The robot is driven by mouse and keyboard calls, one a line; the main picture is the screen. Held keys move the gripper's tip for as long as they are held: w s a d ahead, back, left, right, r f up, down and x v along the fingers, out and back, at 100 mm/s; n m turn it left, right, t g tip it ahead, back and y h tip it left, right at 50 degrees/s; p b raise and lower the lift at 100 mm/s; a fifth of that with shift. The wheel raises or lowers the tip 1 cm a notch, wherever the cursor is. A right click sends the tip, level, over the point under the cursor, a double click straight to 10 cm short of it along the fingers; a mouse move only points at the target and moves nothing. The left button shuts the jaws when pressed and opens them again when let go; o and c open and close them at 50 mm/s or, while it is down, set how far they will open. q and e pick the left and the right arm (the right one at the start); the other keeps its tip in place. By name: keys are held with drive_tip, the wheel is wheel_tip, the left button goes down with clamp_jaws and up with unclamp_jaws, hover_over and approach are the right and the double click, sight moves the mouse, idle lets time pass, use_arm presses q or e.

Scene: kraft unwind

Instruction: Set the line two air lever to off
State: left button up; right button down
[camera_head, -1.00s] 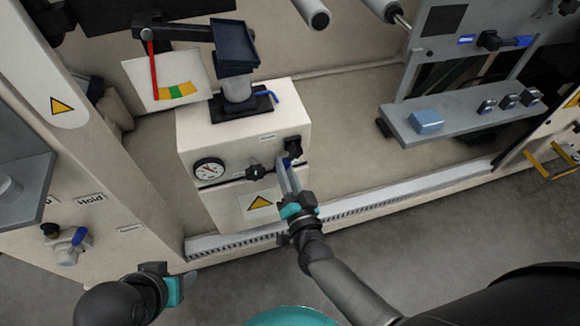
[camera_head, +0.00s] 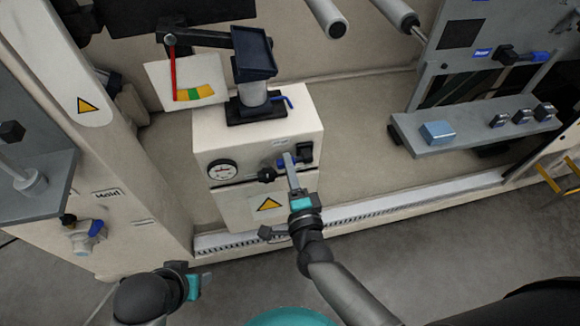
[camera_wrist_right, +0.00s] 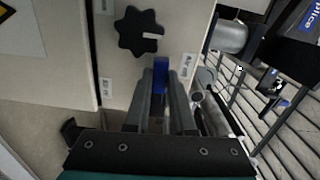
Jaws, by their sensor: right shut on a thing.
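A cream box (camera_head: 260,130) stands mid-view in the head view, with a black valve body (camera_head: 305,151) at the upper right of its front. A blue lever (camera_head: 280,163) shows beside that valve, partly hidden by my right gripper. My right gripper (camera_head: 289,160) reaches up to the box front and is shut on the blue lever. In the right wrist view the blue lever (camera_wrist_right: 160,74) shows between the two grey fingers (camera_wrist_right: 161,90).
A black star knob (camera_head: 266,175) and a round gauge (camera_head: 222,170) are left of the lever. Other blue levers show on top of the box (camera_head: 286,100), on the left frame (camera_head: 96,228) and on the right panel (camera_head: 536,57). A grey shelf (camera_head: 470,128) juts out at right.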

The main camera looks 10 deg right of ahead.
use_arm(q)
drive_tip(key=shift+f, duration=0.25)
use_arm(e)
drive_tip(key=shift+r+m, duration=0.2)
drive_tip(key=shift+m, duration=0.2)
drive_tip(key=c, duration=0.8)
unclamp_jaws()
use_arm(q)
drive_tip(key=shift+s, duration=0.2)
use_arm(e)
drive_tip(key=shift+o, duration=0.2)
